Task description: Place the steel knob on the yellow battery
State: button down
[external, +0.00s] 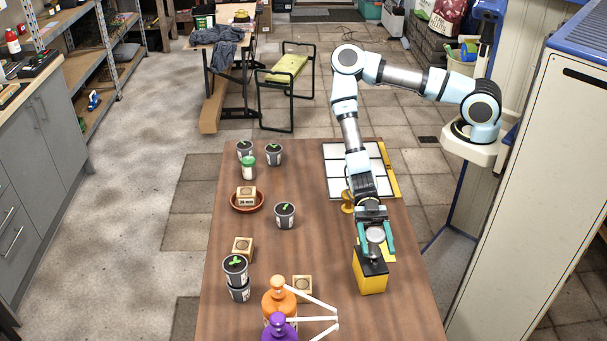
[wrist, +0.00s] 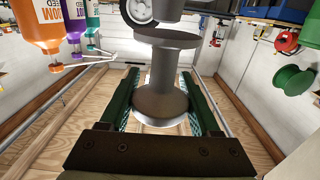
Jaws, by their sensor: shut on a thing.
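The yellow battery (external: 371,283) with a dark top stands on the right side of the wooden table in the external view. My gripper (external: 376,245) points down above it, with its green fingers on either side of the grey steel knob (external: 375,235). The gripper is shut on the knob. In the wrist view the knob (wrist: 160,85) shows between the two green fingers, with a narrow waist and wide ends. The knob is right over the battery's top; I cannot tell whether they touch. The battery is not clearly seen in the wrist view.
A brass knob (external: 347,201) and a white-panelled tray (external: 340,170) are behind my gripper. An orange bottle (external: 280,300) and a purple bottle (external: 279,328) with long white nozzles stand at the front. Several small pots and wooden blocks occupy the left side. The table's middle is mostly clear.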

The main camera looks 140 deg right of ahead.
aim_at(373, 229)
jog(key=shift+f+b, duration=0.55)
jog(key=shift+b, duration=0.05)
jog(key=shift+c, duration=0.6)
grip_release()
jog(key=shift+r, duration=0.15)
jog(key=shift+r+p, duration=0.25)
jog(key=shift+p, duration=0.25)
jog(key=shift+r+p, duration=0.5)
jog(key=b+v, duration=0.4)
jog(key=v, duration=0.8)
jog(key=shift+f+b, duration=0.2)
jog(key=shift+b, duration=0.2)
